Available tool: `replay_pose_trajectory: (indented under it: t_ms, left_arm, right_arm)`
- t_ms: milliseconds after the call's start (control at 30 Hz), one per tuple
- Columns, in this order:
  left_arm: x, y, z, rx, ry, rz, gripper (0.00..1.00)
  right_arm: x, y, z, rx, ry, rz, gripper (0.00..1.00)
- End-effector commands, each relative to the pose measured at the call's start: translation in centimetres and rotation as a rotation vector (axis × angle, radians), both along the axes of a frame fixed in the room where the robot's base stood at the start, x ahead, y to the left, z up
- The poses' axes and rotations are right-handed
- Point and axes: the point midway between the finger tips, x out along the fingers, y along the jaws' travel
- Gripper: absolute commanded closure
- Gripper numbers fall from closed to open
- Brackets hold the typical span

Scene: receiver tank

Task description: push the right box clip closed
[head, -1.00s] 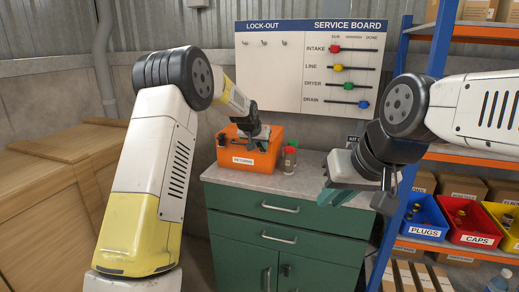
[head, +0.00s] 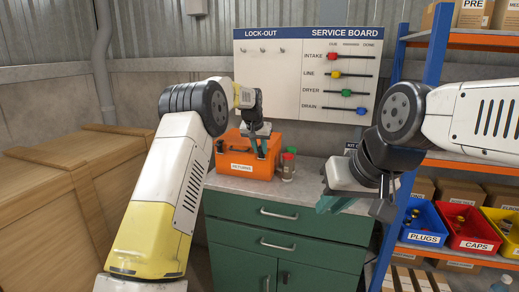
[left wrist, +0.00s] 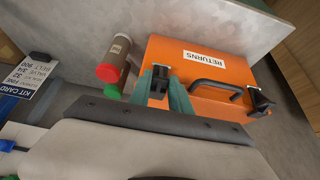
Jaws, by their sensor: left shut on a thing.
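The orange box (head: 240,166) with a RETURNS label stands on the cabinet top. In the left wrist view the box (left wrist: 222,55) shows upside down with its dark handle (left wrist: 215,86). Its right clip (left wrist: 160,76), black, is at the tips of my left gripper (left wrist: 165,97). The teal fingers are shut on this clip and partly hide it; I cannot tell its angle. The left clip (left wrist: 260,98) stands clear of the gripper. In the head view my left gripper (head: 261,151) is at the box's front right. My right gripper (head: 335,203) is away at the right; its jaw gap is unclear.
Bottles with red and green caps (head: 288,163) stand close right of the box. The kit card (left wrist: 30,77) lies beyond them. The green cabinet (head: 285,235) is below. Blue and red bins (head: 425,222) sit on the right shelf. A wooden crate (head: 60,190) is at left.

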Motion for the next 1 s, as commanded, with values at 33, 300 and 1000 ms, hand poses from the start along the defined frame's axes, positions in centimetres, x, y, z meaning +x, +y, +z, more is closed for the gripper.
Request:
replay_pose_trajectory:
  t_ms: [33,300,1000]
  left_arm:
    - [0.0,0.0,0.0,0.000,0.000,0.000,1.00]
    - [0.0,0.0,-0.1,0.000,0.000,0.000,0.55]
    - [-2.9,1.0,5.6,-0.001,-0.002,0.000,0.55]
  right_arm:
    - [0.0,0.0,0.0,0.000,0.000,0.000,0.82]
    - [0.0,0.0,0.0,0.000,0.000,0.000,0.82]
    - [0.0,0.0,0.0,0.000,0.000,0.000,0.82]
